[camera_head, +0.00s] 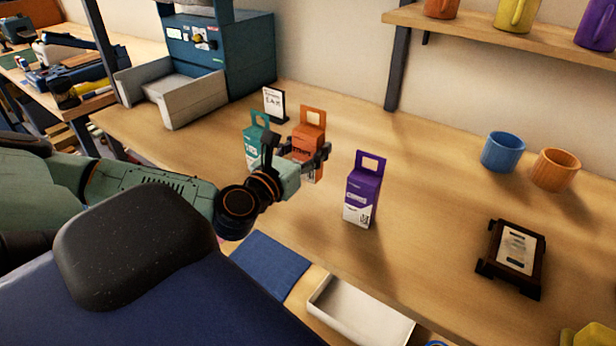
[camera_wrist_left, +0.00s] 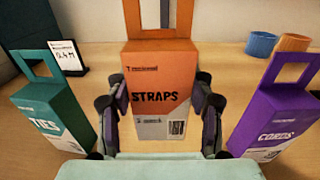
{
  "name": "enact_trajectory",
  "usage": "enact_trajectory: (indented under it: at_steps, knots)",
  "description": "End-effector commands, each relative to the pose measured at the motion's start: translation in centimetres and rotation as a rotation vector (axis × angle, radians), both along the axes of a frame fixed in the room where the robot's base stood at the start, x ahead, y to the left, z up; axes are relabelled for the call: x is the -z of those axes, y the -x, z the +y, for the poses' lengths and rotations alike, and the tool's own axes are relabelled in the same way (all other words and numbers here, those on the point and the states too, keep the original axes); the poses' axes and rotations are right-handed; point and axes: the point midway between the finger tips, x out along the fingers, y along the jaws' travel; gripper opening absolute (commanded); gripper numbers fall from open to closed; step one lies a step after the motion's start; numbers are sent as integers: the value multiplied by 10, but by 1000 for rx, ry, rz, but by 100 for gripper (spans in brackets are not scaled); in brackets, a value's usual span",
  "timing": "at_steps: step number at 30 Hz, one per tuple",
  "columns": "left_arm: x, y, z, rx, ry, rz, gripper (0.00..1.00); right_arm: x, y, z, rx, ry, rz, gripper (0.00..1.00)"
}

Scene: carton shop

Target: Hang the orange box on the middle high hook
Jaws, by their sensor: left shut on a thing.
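The orange box (camera_head: 308,135) with a hanging loop on top stands upright on the table in the head view. In the left wrist view the orange box (camera_wrist_left: 160,75) reads "STRAPS". My left gripper (camera_head: 298,158) is shut on it, with fingers (camera_wrist_left: 160,118) on both sides of its lower body. Whether its base touches the table is hidden by the gripper. A teal box (camera_head: 256,135) stands close to its left, and a purple box (camera_head: 362,190) stands to its right. No hook shows in either view. My right gripper is not in view.
A small sign (camera_head: 273,104) stands behind the boxes. A blue machine (camera_head: 235,55) with a grey tray is at the back left. Blue (camera_head: 502,152) and orange (camera_head: 556,170) cups and a dark framed stand (camera_head: 512,258) are at the right. A shelf (camera_head: 480,32) is above.

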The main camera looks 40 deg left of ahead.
Motion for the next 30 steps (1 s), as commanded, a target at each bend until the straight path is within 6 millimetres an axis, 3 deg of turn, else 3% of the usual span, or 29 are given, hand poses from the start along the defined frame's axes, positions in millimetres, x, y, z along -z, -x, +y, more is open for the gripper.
enact_trajectory:
  at_steps: [8, 17, 25, 26, 30]
  knots:
    - [15, 0, 0, -2, 2, -2, 0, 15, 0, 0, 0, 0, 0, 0]
    - [49, 0, 0, -2, 2, -2, 0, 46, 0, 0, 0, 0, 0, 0]
    - [50, 0, 0, 0, 1, 1, 0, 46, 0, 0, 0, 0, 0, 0]
    - [51, 0, 0, 0, 1, 1, 54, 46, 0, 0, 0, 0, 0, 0]
    - [50, 0, 0, 0, 1, 1, 66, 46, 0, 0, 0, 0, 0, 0]
